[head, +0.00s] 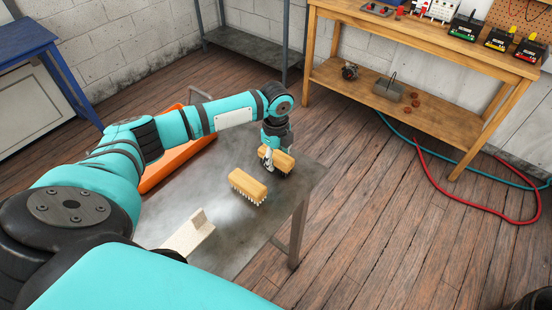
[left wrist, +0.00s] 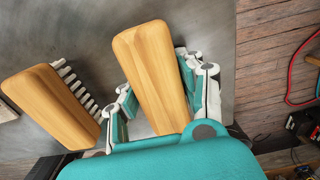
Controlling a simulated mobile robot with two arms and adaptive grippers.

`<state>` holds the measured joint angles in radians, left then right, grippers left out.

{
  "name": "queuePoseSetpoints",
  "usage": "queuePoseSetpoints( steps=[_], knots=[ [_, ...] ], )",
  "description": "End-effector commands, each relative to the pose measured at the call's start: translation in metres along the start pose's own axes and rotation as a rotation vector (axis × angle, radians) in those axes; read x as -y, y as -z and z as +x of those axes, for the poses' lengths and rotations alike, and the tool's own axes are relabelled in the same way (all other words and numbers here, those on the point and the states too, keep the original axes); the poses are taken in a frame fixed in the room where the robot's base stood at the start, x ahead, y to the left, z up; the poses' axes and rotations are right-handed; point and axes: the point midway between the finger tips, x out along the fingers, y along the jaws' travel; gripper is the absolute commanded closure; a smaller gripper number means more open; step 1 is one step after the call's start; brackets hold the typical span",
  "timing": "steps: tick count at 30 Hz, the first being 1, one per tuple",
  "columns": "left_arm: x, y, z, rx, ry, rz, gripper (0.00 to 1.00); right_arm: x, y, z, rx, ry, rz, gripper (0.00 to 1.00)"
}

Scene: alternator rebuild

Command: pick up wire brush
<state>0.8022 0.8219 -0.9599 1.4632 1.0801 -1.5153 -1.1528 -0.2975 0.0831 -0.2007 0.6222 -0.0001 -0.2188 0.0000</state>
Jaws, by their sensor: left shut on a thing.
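The wire brush (head: 284,160), a block with a tan wooden back, is at the far right part of the grey metal table (head: 225,245). Its underside looks dark in the head view. My left gripper (head: 270,159) is shut on it. In the left wrist view the brush (left wrist: 152,75) lies between the two fingers of my left gripper (left wrist: 163,92), and its bristles are hidden. I cannot tell whether it touches the table. A second wooden brush (head: 248,185) with white bristles lies apart from it; it also shows in the left wrist view (left wrist: 48,105). My right gripper is out of view.
A beige angled piece (head: 190,235) lies nearer on the table. An orange tray (head: 178,163) stands at the table's left, partly behind my arm. A wooden workbench (head: 420,55) stands at the back right. Red (head: 480,208) and teal hoses lie on the floor.

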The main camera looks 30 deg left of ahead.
Motion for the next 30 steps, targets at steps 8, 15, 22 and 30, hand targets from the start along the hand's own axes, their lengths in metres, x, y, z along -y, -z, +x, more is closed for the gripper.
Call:
queuePoseSetpoints(
  steps=[8,15,22,30],
  knots=[
    [0.002,0.000,-0.019,-0.001,0.006,0.000,0.98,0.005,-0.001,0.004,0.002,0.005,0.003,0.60],
    [0.002,0.000,-0.067,0.000,0.006,0.000,0.98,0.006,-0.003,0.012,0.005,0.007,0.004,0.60],
    [0.001,0.000,-0.096,0.000,0.002,0.000,0.98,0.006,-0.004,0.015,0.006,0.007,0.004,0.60],
    [0.000,0.000,-0.101,-0.001,0.000,-0.001,0.98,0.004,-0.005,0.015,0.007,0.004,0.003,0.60]
  ],
)
